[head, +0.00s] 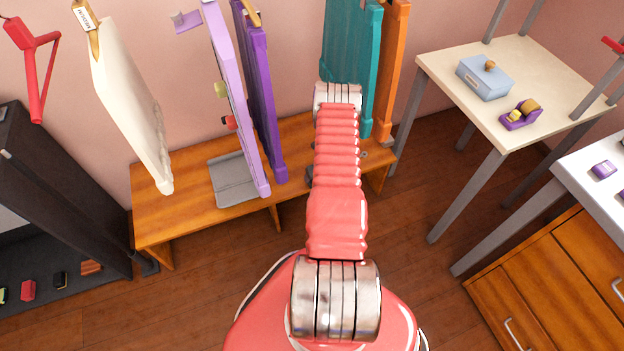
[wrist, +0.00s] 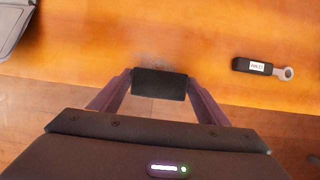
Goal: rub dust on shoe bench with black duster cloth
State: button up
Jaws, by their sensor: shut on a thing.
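The shoe bench (head: 165,215) is a low orange-brown wooden bench along the wall in the head view; its top (wrist: 215,45) fills the upper wrist view. My gripper (wrist: 160,78) is shut on the black duster cloth (wrist: 160,86), a small dark block between the two purple fingers, near the bench's front edge. A faint grey speckled dust patch (wrist: 154,61) shows on the wood just beyond the cloth, partly hidden by it. I cannot tell whether the cloth touches the bench. In the head view my arm hides the gripper and cloth.
A black tagged item with a metal ring (wrist: 262,68) lies on the bench to the right. A grey tray (head: 232,190) sits on the bench at left. Hanging garments in cream (head: 128,100), lilac (head: 232,95), purple (head: 260,90) and teal (head: 345,45) hang close above.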

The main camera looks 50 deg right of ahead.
jog(key=shift+w+r, duration=0.1)
dwell(0.5)
jog(key=shift+w+d, duration=0.6)
jog(key=shift+w, duration=0.35)
jog(key=shift+w+d, duration=0.6)
jog(key=shift+w, duration=0.3)
jog(key=shift+s+a+f, duration=0.1)
jog(key=shift+s+a, duration=0.3)
jog(key=shift+s, duration=0.25)
jog(key=shift+s+a+f, duration=0.1)
jog(key=shift+s+a, duration=0.3)
jog(key=shift+s, duration=0.3)
jog(key=shift+s+a+f, duration=0.1)
jog(key=shift+s+a, duration=0.3)
jog(key=shift+s, duration=0.25)
jog(key=shift+w+r, duration=0.15)
jog(key=shift+r, duration=0.1)
jog(key=shift+w+d+f, duration=0.1)
jog(key=shift+w+d, duration=0.5)
jog(key=shift+w, duration=0.35)
jog(key=shift+w+d+f, duration=0.1)
jog(key=shift+w+d, duration=0.45)
jog(key=shift+w, duration=0.35)
jog(key=shift+r, duration=0.1)
